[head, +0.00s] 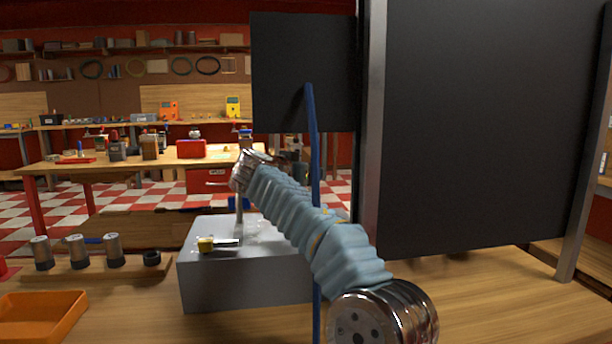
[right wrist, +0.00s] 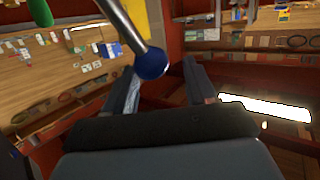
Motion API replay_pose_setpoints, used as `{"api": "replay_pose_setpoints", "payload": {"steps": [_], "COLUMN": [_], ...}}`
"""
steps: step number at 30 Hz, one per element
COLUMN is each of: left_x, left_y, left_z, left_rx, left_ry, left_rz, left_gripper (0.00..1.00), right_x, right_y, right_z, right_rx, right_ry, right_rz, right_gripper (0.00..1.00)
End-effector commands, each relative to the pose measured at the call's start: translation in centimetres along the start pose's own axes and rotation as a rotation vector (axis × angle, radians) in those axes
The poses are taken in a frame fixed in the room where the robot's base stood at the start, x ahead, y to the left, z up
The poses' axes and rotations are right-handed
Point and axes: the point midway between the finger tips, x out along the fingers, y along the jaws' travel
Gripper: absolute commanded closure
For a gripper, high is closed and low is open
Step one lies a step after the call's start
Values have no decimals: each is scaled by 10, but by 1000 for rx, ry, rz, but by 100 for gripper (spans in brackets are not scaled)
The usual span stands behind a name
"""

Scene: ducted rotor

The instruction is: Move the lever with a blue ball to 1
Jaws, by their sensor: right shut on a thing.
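The blue ball (right wrist: 151,63) sits on the end of a metal rod in the right wrist view, between the fingers of my right gripper (right wrist: 157,68), which is shut on it. In the head view a grey box (head: 245,285) stands on the wooden table. A yellow knob (head: 206,244) on a short metal rod is at the box's top left. No position numbers are legible. My left gripper is not in view.
A rack with several metal cylinders (head: 79,250) and an orange tray (head: 40,316) are left of the box. A large dark panel (head: 485,120) stands at right. A green object (right wrist: 41,12) shows in the right wrist view.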

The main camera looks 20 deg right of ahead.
Motion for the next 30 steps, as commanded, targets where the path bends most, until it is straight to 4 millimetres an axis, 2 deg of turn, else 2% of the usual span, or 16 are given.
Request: {"api": "replay_pose_setpoints", "payload": {"steps": [1,9,15,21,30], "left_x": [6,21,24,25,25], "left_y": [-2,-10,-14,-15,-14], "left_z": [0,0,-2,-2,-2], "left_rx": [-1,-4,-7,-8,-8], "left_ry": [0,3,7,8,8], "left_rz": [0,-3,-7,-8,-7], "left_gripper": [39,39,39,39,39], "right_x": [-12,-77,-114,-127,-127], "right_y": [-4,-3,-2,-1,0], "right_z": [3,4,3,2,2], "right_rx": [0,0,0,-1,0], "right_ry": [0,-1,-2,-3,-4], "right_rz": [-14,-13,-7,-4,-3], "right_gripper": [50,50,50,50,50]}}
